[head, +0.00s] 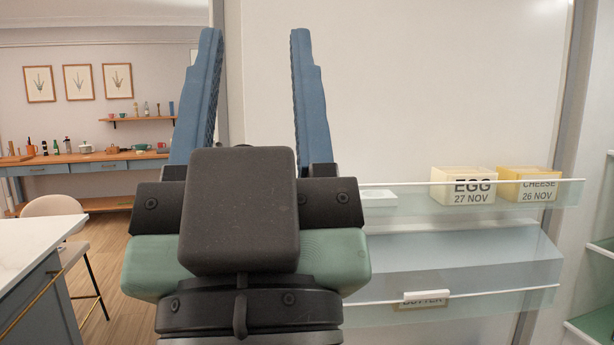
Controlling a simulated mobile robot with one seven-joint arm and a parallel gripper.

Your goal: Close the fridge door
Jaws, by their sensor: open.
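The fridge door (420,90) stands open, with its pale inner side facing me. It fills the middle and right of the head view. Its left edge runs upright behind my gripper. My gripper (256,34) is open and empty, with two blue fingers spread apart. The left finger overlaps the door's left edge in the picture and the right finger is in front of the inner panel. I cannot tell whether either touches it. The lower left of the door is hidden by my gripper.
Clear door bins (480,260) hold an egg box (463,187), a cheese box (526,185) and a partly hidden butter label (420,301). Greenish shelves (597,320) show at the far right. A white-topped counter (30,240) and a chair (55,206) stand left, with open floor between.

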